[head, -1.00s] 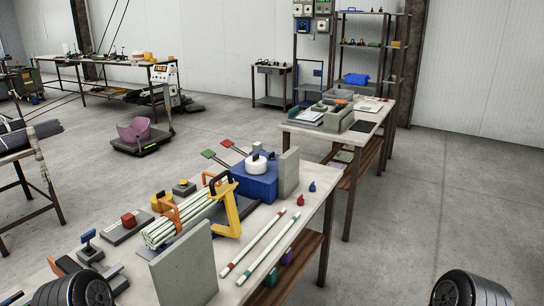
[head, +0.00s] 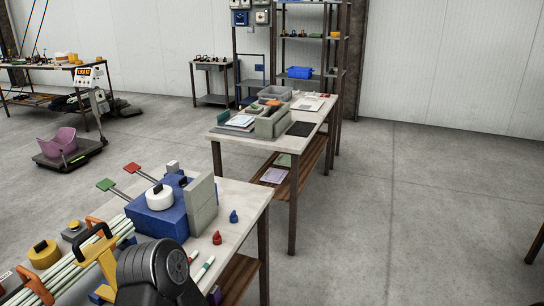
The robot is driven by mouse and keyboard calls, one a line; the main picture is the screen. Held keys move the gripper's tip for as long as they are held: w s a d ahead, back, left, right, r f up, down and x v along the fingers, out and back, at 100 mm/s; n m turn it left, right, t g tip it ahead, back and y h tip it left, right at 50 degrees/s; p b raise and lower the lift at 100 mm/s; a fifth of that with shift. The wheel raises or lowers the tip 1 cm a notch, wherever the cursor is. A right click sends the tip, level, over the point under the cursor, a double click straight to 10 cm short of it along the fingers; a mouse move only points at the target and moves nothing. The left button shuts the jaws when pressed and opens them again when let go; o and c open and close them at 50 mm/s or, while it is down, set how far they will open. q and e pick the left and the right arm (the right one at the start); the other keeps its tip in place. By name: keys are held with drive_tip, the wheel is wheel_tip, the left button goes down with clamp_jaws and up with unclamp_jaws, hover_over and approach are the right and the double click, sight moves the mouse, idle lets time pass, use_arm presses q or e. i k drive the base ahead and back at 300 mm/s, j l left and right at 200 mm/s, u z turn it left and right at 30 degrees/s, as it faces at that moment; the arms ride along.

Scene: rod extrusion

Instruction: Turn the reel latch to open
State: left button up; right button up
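I cannot make out a part that is clearly a reel latch. At this size I cannot tell the handle's setting as a latch. Neither gripper's fingers show.
A grey upright plate (head: 202,205) stands beside the blue block, with red (head: 217,238) and blue (head: 233,217) small pieces near the near bench's (head: 246,196) edge. A second bench (head: 228,131) stands behind. Open concrete floor (head: 400,220) lies to the right.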

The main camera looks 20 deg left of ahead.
sight(182, 182)
drive_tip(key=i+l+z, duration=0.1)
drive_tip(key=i, duration=0.8)
drive_tip(key=i+l+z, duration=0.1)
drive_tip(key=i, duration=0.8)
drive_tip(key=i+l+u, duration=0.15)
drive_tip(key=i+u, duration=0.3)
drive_tip(key=i+l+u, duration=0.25)
drive_tip(key=u, duration=0.2)
drive_tip(key=i+l+u, duration=0.65)
drive_tip(key=l+u, duration=0.25)
drive_tip(key=i+l+u, duration=0.2)
drive_tip(key=l, duration=0.15)
drive_tip(key=l+u, duration=0.2)
drive_tip(key=l, duration=0.15)
drive_tip(key=i+l+u, duration=0.2)
drive_tip(key=l, duration=0.2)
drive_tip(key=k, duration=0.1)
